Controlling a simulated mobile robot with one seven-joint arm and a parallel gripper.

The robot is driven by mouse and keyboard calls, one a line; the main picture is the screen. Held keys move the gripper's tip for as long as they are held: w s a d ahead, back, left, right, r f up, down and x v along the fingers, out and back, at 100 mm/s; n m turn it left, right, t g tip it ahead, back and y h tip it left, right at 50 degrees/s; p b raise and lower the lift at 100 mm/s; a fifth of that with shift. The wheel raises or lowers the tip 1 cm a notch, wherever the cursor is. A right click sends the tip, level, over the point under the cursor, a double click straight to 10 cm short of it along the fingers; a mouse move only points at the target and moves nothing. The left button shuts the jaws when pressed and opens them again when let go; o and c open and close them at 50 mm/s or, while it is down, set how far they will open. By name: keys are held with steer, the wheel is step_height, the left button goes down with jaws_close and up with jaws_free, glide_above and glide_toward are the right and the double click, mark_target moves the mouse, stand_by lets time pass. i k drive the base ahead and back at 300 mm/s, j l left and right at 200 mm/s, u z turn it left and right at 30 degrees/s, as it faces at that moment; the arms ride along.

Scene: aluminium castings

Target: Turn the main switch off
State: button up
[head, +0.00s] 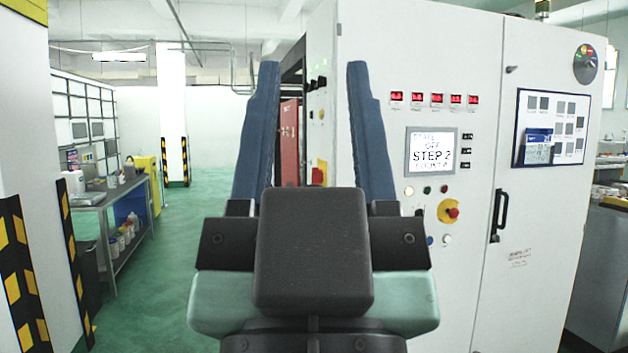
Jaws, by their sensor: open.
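A white control cabinet (400,60) stands at the right in the head view. On its front a red knob on a round yellow plate (449,211) sits below the display. A round dark dial with a red part (586,63) sits at the cabinet's upper right. A red and yellow switch (319,174) shows on the cabinet's side, between my fingers in the picture. I cannot tell which of these is the main switch. My gripper (312,68) is open and empty, its two blue fingers upright and wide apart. It looks clear of the cabinet, but the distance is unclear.
A display (431,153) reading "STEP 2" sits under a row of red indicators (434,99). A black door handle (499,215) juts out at its right. A metal table (100,193) and striped pillars stand left. Green floor (170,270) between is clear.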

mark_target(317, 174)
steer(key=i+l+z, duration=0.15)
steer(key=i, duration=0.55)
steer(key=i+j+z, duration=0.4)
steer(key=i+j, duration=0.95)
steer(key=j, duration=0.45)
steer(key=i+j+z, duration=0.15)
steer(key=j, duration=0.4)
steer(key=i+j, duration=0.1)
steer(key=j, duration=0.45)
steer(key=z, duration=0.05)
